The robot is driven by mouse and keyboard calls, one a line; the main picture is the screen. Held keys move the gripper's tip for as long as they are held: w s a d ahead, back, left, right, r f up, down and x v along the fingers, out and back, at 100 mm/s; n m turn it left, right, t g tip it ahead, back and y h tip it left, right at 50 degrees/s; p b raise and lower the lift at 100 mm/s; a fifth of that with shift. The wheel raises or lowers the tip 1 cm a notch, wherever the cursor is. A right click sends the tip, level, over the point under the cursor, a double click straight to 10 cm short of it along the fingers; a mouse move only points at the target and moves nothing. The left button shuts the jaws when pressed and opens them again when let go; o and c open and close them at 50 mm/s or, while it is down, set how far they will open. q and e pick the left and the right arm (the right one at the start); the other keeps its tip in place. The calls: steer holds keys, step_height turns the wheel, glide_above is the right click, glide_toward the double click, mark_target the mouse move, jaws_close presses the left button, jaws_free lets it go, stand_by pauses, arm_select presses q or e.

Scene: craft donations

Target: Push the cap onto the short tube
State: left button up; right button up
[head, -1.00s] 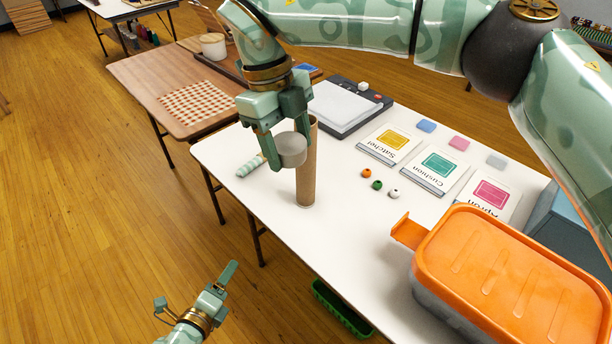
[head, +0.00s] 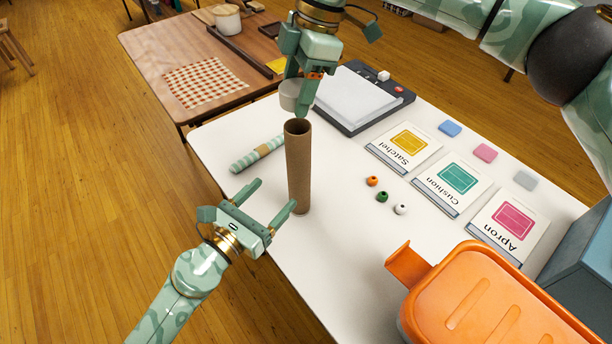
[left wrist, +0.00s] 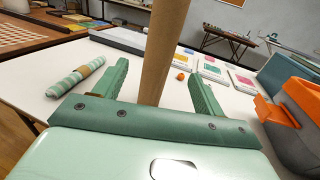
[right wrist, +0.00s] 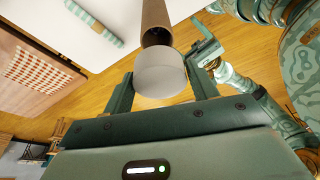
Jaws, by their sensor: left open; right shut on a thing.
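The brown cardboard tube (head: 299,170) stands upright on the white table, its open top facing up. My right gripper (head: 298,92) is shut on the pale grey cap (head: 290,96) and holds it above the tube's top, slightly behind and to its left in the head view. In the right wrist view the cap (right wrist: 160,74) sits between the fingers, hiding part of the tube (right wrist: 154,18). My left gripper (head: 274,196) is open, low at the table's front edge. In the left wrist view the tube (left wrist: 163,50) stands upright ahead, between the open fingers and apart from them.
A striped roll (head: 258,153) lies left of the tube. Several beads (head: 382,196), label cards (head: 452,183) and a black-framed pad (head: 357,97) lie to the right. An orange-lidded box (head: 480,300) stands at the front right.

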mark_target(303, 163)
arm_select(q)
steer(key=x, duration=1.2)
steer(key=c, duration=1.5)
steer(key=shift+o, duration=0.2)
arm_select(e)
steer(key=shift+f, duration=2.45)
steer(key=shift+f, duration=0.9)
